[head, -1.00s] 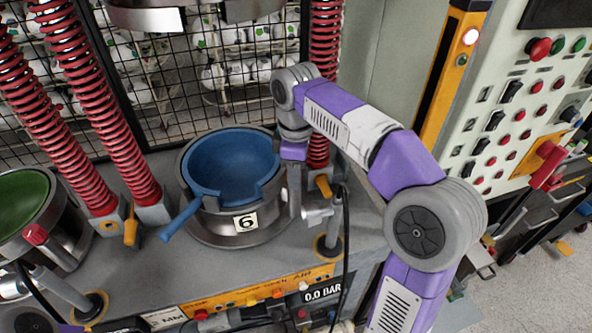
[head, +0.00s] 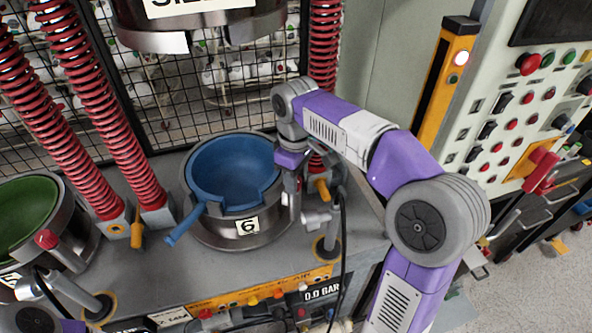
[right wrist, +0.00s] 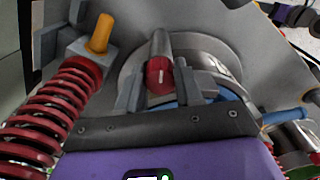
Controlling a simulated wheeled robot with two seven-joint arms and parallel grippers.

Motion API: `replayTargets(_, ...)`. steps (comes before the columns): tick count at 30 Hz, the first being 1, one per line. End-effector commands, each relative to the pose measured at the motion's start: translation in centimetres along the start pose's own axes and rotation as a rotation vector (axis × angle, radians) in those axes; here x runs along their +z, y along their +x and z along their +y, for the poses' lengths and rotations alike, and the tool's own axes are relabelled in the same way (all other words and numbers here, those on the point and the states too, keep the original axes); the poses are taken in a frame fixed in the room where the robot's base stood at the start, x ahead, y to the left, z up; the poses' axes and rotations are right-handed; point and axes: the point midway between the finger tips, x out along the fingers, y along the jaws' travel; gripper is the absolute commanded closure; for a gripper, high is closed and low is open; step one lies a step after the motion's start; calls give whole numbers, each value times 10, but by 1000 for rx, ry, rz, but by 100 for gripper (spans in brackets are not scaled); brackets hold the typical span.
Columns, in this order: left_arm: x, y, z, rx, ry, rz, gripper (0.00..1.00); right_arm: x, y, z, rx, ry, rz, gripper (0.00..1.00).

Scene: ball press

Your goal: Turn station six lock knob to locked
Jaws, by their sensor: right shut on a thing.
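Station six is a metal pot with a blue bowl (head: 230,165) and a "6" label (head: 247,226). A blue handle (head: 186,224) sticks out at its front left. The red lock knob (right wrist: 159,76), with a white mark pointing roughly up and down in the picture, shows in the right wrist view. My right gripper (right wrist: 158,88) is shut on this knob, a finger on each side. In the head view my right gripper (head: 291,188) is at the pot's right side and the knob is hidden there. My left gripper is not in view; part of my left arm shows at bottom left.
A green bowl station (head: 28,205) with its own red knob (head: 47,239) stands at left. Red coil springs (head: 120,125) rise behind. A metal cylinder (head: 200,28) hangs above the pot. A post with a cable (head: 331,232) stands close to the right gripper. A control panel (head: 510,120) is at right.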

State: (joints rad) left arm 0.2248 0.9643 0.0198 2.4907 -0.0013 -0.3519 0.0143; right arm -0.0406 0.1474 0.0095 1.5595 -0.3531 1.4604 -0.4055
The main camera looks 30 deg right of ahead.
Motion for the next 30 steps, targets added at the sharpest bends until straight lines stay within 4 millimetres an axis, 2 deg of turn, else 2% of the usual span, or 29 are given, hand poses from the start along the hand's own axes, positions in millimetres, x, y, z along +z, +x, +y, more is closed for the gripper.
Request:
replayTargets(3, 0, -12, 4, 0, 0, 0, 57, 0, -4, -1, -1, 106, 0, 95)
replayTargets(15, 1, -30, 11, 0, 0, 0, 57, 0, -2, -2, 0, 403, 0, 95)
replayTargets(30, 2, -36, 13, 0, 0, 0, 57, -1, -1, -2, 1, 528, 2, 95)
